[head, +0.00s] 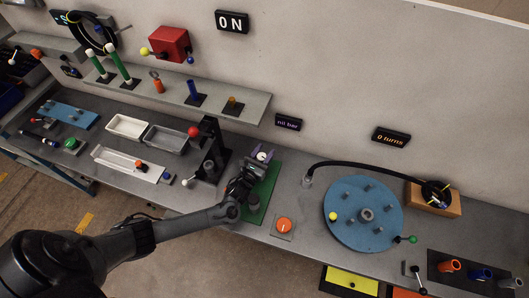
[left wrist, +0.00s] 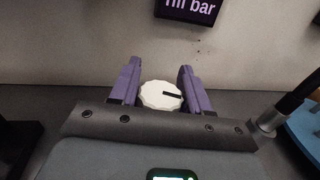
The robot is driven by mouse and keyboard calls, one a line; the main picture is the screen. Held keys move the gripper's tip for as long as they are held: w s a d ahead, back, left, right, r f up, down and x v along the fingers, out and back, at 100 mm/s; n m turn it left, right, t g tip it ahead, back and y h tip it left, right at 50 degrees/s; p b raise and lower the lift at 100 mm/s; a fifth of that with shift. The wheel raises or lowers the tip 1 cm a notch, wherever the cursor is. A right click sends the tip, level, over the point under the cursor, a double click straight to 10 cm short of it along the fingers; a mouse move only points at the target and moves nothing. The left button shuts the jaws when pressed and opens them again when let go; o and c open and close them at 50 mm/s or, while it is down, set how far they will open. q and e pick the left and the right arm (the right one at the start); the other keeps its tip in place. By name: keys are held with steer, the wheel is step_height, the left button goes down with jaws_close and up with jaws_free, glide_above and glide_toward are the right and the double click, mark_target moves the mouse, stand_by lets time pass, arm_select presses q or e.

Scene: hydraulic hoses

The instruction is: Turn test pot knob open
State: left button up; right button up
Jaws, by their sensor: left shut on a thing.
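The test pot knob (left wrist: 161,96) is a white, ridged round knob with a black mark pointing to the right in the left wrist view. It also shows small and white in the head view (head: 262,156), above the green plate (head: 264,196). My left gripper (left wrist: 160,88) has its two purple fingers on either side of the knob and is shut on it. In the head view my left gripper (head: 262,155) reaches over the green plate. The wrist hides the lower part of the knob and what is under it. My right gripper is in neither view.
A "nil bar" display (head: 288,122) is on the wall behind. An orange knob (head: 284,225) and a blue round table (head: 342,230) stand to the right. A black upright device with a red ball (head: 194,131) stands close on the left. A shelf (head: 245,108) runs above.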

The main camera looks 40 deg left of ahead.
arm_select(q)
steer(key=o, duration=1)
steer(key=shift+c, duration=0.2)
steer(key=shift+r, duration=0.1)
steer(key=shift+r, duration=0.55)
step_height(320, 180, up, 3)
steer(key=shift+f+p, duration=0.15)
steer(key=shift+p, duration=0.2)
steer(key=d+r, duration=0.7)
steer(key=d, duration=0.4)
steer(key=shift+d, duration=0.35)
